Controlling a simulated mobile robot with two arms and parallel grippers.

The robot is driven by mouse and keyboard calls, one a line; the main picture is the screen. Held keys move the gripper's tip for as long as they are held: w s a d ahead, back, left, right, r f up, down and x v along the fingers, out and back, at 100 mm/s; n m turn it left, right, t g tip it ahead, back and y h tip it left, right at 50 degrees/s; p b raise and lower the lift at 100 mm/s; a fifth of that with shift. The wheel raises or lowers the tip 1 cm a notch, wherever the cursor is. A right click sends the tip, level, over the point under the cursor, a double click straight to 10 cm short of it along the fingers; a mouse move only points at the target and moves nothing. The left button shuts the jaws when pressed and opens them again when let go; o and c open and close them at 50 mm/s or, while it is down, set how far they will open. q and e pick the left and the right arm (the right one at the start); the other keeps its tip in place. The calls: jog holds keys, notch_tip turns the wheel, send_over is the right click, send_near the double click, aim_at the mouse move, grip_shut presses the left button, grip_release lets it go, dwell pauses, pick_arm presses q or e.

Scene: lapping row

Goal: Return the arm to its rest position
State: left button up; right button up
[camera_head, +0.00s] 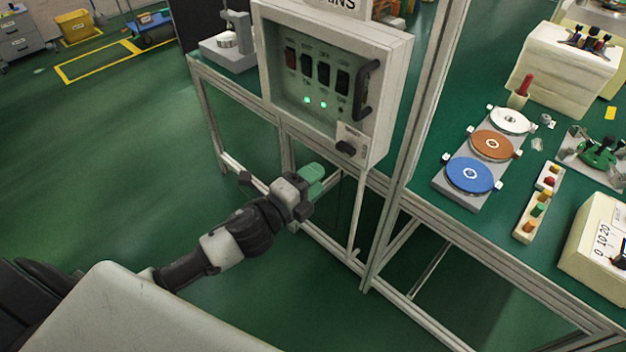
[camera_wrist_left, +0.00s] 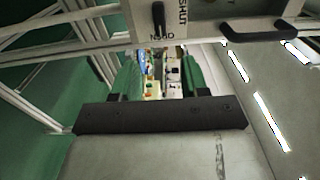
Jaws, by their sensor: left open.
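My left arm (camera_head: 235,238) comes in from the lower left of the head view. Its gripper (camera_head: 318,180), with green fingertips, is just below the grey mains box (camera_head: 388,75) and to the lower left of its black knob. In the left wrist view the two green fingers (camera_wrist_left: 162,78) stand apart with nothing gripped between them. The box's lower part (camera_wrist_left: 215,12) shows above them, with a black lever and the word SHUT. My right gripper is in neither view.
The box hangs on a pale metal frame (camera_head: 378,240) close to my left gripper. It has several switches, two lit green lamps (camera_head: 314,102) and a black handle (camera_head: 368,90). A green bench with coloured discs (camera_head: 470,175) stands right. Open green floor (camera_head: 120,150) lies left.

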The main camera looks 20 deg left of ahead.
pick_arm(q)
jog(key=s+a+f+n+g+y, duration=0.2)
jog(key=s+a+f+n, duration=0.15)
jog(key=f, duration=0.65)
jog(key=s+a+f+n+g+y, duration=0.2)
jog(key=f+n+g, duration=0.15)
jog(key=f, duration=0.75)
jog(key=s+a+f+n+g+y, duration=0.2)
jog(key=s+a+f+n, duration=0.15)
jog(key=f, duration=0.65)
jog(key=s+d+f+n+g+p, duration=0.1)
jog(key=s+f+n+g, duration=0.35)
jog(key=s+f, duration=0.9)
jog(key=s+d+f+n+g, duration=0.2)
jog(key=s, duration=0.7)
jog(key=s+d+f+n+g, duration=0.2)
jog(key=s+f, duration=0.1)
jog(key=s, duration=0.7)
jog(key=shift+f+n, duration=0.35)
jog(key=shift+n, duration=0.05)
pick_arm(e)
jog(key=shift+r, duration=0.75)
